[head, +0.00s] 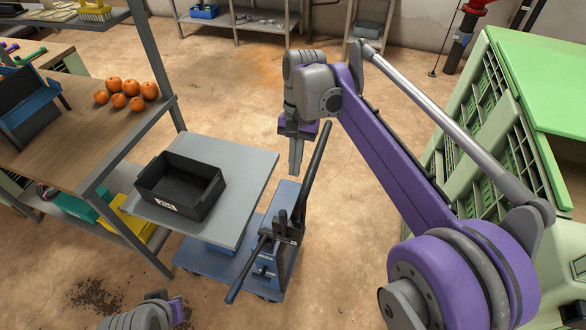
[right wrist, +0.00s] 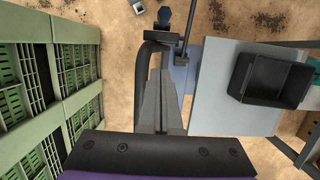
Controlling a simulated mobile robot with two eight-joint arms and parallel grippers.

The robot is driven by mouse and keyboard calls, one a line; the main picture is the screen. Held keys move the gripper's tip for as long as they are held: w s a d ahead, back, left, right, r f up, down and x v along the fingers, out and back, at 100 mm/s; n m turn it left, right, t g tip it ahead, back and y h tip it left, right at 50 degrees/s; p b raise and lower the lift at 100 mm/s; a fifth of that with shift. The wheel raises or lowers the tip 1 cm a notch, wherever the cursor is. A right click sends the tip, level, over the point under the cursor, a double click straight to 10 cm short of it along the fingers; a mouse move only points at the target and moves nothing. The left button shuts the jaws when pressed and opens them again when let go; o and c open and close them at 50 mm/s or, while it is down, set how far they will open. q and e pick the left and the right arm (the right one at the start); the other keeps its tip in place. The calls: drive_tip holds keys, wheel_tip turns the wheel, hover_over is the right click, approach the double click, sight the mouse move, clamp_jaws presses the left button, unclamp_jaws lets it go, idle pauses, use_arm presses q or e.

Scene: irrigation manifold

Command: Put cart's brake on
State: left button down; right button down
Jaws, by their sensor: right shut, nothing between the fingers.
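The cart is a blue lift cart with a grey platform (head: 240,165) and a low blue base (head: 215,262). A long black handle (head: 317,160) rises at its right end. A shorter black lever (head: 245,275) slants toward the lower left from the same end. I cannot tell which part is the brake. My right gripper (head: 296,172) points down just left of the black handle, above the base. In the right wrist view its fingers (right wrist: 163,90) are together and empty, beside the dark handle (right wrist: 142,75). Only a grey and purple piece of my left arm shows at the bottom; its fingers are hidden.
A black tray (head: 180,184) sits on the platform. A wooden workbench (head: 75,150) with oranges (head: 131,88) stands at the left. Green crates (head: 490,120) stand at the right. A metal shelf (head: 235,28) is at the back. Open floor (head: 225,90) lies behind the cart.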

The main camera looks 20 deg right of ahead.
sight(284, 227)
drive_tip(key=shift+s+a+f, duration=0.55)
drive_tip(key=shift+s+f, duration=0.25)
drive_tip(key=shift+f, duration=0.4)
drive_tip(key=shift+s+a+f, duration=0.5)
drive_tip(key=shift+s+f, duration=0.3)
drive_tip(key=shift+f, duration=0.35)
drive_tip(key=shift+s+a+f, duration=0.55)
drive_tip(key=shift+s+f, duration=0.25)
drive_tip(key=shift+f, duration=0.4)
drive_tip(key=shift+s+a+r+t, duration=0.15)
drive_tip(key=shift+s+a+t, duration=0.1)
drive_tip(key=shift+s+t, duration=0.15)
